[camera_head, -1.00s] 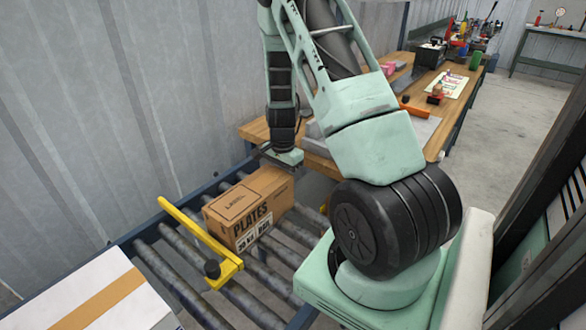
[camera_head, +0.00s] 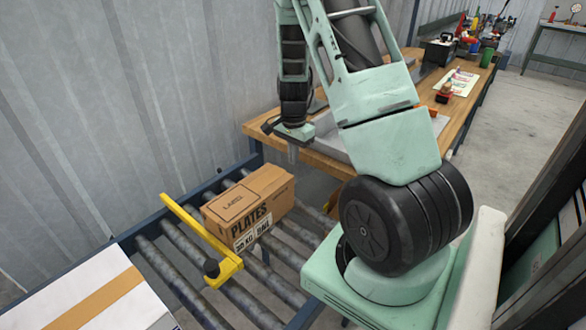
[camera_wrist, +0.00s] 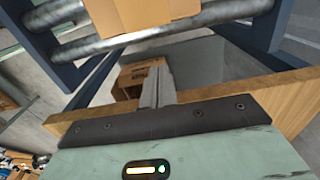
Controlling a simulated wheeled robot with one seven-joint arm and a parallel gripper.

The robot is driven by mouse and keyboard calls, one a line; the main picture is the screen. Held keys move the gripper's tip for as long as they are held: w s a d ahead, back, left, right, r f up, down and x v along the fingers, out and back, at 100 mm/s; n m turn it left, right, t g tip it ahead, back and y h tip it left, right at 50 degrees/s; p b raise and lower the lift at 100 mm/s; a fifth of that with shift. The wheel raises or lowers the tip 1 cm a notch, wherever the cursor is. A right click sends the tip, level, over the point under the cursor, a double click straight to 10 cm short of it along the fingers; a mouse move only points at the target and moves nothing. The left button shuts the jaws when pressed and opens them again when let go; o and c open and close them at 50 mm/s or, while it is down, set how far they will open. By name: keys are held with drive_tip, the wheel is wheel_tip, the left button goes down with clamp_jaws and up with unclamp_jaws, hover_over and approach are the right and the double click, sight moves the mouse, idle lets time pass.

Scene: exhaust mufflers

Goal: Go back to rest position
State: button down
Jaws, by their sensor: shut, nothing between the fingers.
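My gripper (camera_head: 293,153) hangs from the arm above the near end of the wooden bench, behind and above the brown carton in the head view. Its fingers point down, are together and hold nothing. In the wrist view the shut fingers (camera_wrist: 157,88) show as one narrow grey bar. The brown "PLATES" carton (camera_head: 250,207) rests on the roller conveyor, apart from the gripper. Part of it also shows at the top of the wrist view (camera_wrist: 150,14).
A yellow stop bar (camera_head: 196,235) crosses the rollers (camera_head: 240,298) left of the carton. A white box with a tan stripe (camera_head: 95,290) stands at lower left. The wooden bench (camera_head: 455,125) holds several items. A corrugated wall (camera_head: 130,90) runs along the left.

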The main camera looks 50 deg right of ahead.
drive_tip(key=shift+r, duration=2.3)
drive_tip(key=w+a+r+n, duration=0.1)
drive_tip(key=a, duration=0.3)
drive_tip(key=w+a+r+n, duration=0.1)
drive_tip(key=a+n, duration=0.1)
drive_tip(key=a, duration=0.2)
drive_tip(key=w+a+r+n, duration=0.1)
drive_tip(key=a, duration=0.3)
drive_tip(key=shift+n+y, duration=0.3)
drive_tip(key=shift+y, duration=0.1)
drive_tip(key=s+a+r+n, duration=0.2)
drive_tip(key=a+n, duration=0.2)
drive_tip(key=a, duration=0.5)
drive_tip(key=s+a+r+n, duration=0.2)
drive_tip(key=a+r+n, duration=0.15)
drive_tip(key=a, duration=0.45)
drive_tip(key=s+a+r+n+p, duration=0.1)
drive_tip(key=s+a+r+n, duration=0.2)
drive_tip(key=s+a+n, duration=1.1)
drive_tip(key=s, duration=0.3)
drive_tip(key=shift+s+a, duration=0.2)
drive_tip(key=shift+a, duration=0.15)
drive_tip(key=shift+r, duration=0.1)
